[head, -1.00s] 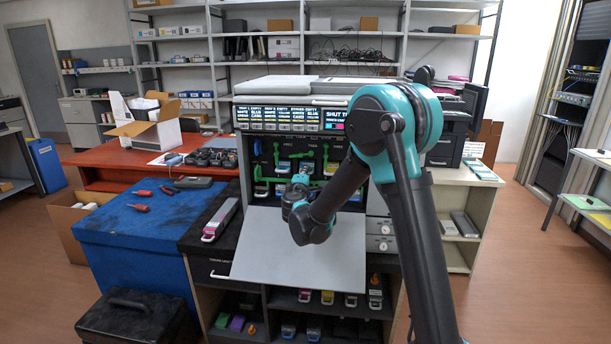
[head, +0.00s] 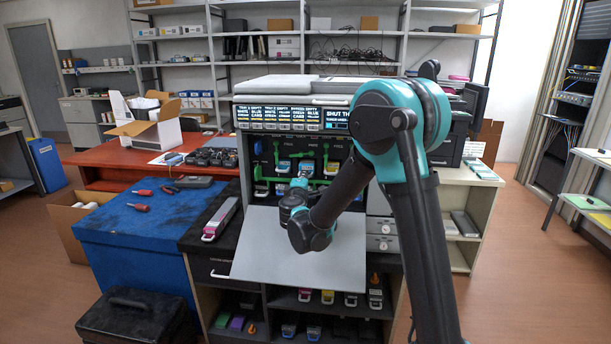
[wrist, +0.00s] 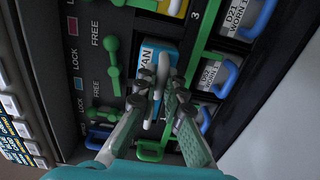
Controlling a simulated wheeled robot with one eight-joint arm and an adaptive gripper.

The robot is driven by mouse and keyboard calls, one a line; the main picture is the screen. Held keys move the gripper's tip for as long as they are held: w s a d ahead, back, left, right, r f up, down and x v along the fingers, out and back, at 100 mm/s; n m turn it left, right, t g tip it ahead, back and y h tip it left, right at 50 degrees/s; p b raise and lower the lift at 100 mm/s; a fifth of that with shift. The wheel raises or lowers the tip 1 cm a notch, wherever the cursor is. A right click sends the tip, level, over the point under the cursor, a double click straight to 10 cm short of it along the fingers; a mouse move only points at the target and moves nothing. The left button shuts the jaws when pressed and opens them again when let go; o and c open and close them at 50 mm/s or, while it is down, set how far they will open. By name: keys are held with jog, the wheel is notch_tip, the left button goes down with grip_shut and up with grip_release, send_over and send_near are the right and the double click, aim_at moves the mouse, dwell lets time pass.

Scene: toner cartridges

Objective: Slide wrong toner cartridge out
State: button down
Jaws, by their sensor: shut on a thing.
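The printer (head: 244,165) stands open, its grey front door (head: 290,260) folded down. In the wrist view a cartridge with a blue label ending in "YAN" (wrist: 160,50) sits in a slot of the dark bay. My gripper (wrist: 158,85) is shut on the front of this cartridge; the fingers hide much of it. In the head view my gripper (head: 299,182) reaches into the bay above the door. A green lever (wrist: 114,65) stands left of the cartridge, beside LOCK and FREE lettering. A green loop (wrist: 150,151) shows at the fingers' base.
Worn-labelled cartridges with blue handles (wrist: 228,78) sit beside the held one. A loose cartridge with a pink end (head: 221,218) lies on the dark top left of the door. More cartridges (head: 328,297) stand on the shelf below. Screwdrivers (head: 139,207) lie on the blue bench.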

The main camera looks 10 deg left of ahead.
jog(key=s, duration=1.6)
jog(key=shift+s+a, duration=0.25)
jog(key=shift+a, duration=0.05)
jog(key=c, duration=1.6)
grip_release()
jog(key=shift+o, duration=0.7)
jog(key=o, duration=0.3)
jog(key=shift+o, duration=0.2)
jog(key=s, duration=0.7)
jog(key=shift+o, duration=0.4)
jog(key=shift+a, duration=0.1)
